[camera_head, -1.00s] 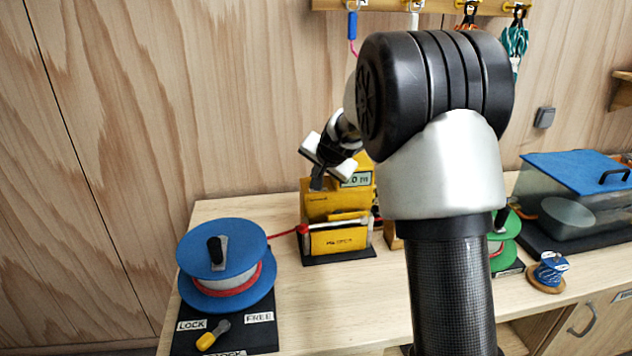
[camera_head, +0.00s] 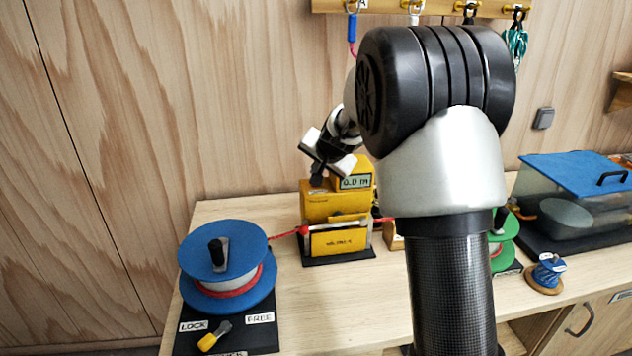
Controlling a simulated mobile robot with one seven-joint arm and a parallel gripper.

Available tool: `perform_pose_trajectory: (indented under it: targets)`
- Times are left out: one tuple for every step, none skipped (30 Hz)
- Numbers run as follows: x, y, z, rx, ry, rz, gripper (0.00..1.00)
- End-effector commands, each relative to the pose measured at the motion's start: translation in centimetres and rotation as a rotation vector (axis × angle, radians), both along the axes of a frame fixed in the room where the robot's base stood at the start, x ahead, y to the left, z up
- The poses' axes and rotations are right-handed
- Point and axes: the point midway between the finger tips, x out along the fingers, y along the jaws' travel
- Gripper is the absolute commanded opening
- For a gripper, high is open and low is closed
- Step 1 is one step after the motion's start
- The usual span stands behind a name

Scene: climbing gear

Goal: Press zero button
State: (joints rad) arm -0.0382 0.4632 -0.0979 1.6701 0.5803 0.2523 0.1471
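A yellow device (camera_head: 322,208) stands on a black base on the bench, left of my arm's column. Its small display (camera_head: 355,182) reads about 0.0 m. A red rope (camera_head: 285,236) runs from the blue reel to the device. My gripper (camera_head: 317,180) points down at the top left of the device, just above or touching it; I cannot tell which. Its fingertips look close together, but their gap is too small to judge. The zero button is not visible; the gripper may cover that spot.
A blue reel (camera_head: 222,250) with a crank stands at the left, by LOCK and FREE labels and a yellow-handled lever (camera_head: 214,336). A blue-lidded clear box (camera_head: 575,185) and a small blue spool (camera_head: 547,273) are at the right. Rope hooks line the rail (camera_head: 385,6) above.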

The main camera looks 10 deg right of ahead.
Motion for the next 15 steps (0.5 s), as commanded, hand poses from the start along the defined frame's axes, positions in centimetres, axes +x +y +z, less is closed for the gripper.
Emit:
perform_pose_trajectory:
  targets:
    - [0.0,0.0,0.3,0.0,0.0,0.0,0.0]
    - [0.0,0.0,0.4,0.0,-0.001,-0.001,0.0]
    - [0.0,0.0,0.7,0.0,-0.001,-0.001,0.0]
    - [0.0,0.0,1.0,0.0,-0.001,0.0,0.0]
    - [0.0,0.0,1.3,0.0,-0.001,0.0,0.0]
    - [0.0,0.0,1.7,0.0,-0.001,0.0,0.0]
    - [0.0,0.0,2.1,0.0,-0.001,0.0,0.0]
    - [0.0,0.0,2.4,0.0,-0.001,0.0,0.0]
    - [0.0,0.0,2.8,0.0,-0.001,-0.001,0.0]
    - [0.0,0.0,3.1,0.0,-0.001,-0.001,0.0]
    - [0.0,0.0,3.4,0.0,-0.001,-0.001,0.0]
    - [0.0,0.0,3.8,0.0,-0.001,-0.001,0.0]
    - [0.0,0.0,4.1,0.0,-0.001,-0.001,0.0]
    - [0.0,0.0,4.4,0.0,-0.001,-0.001,0.0]
    - [0.0,0.0,4.7,0.0,-0.001,-0.001,0.0]
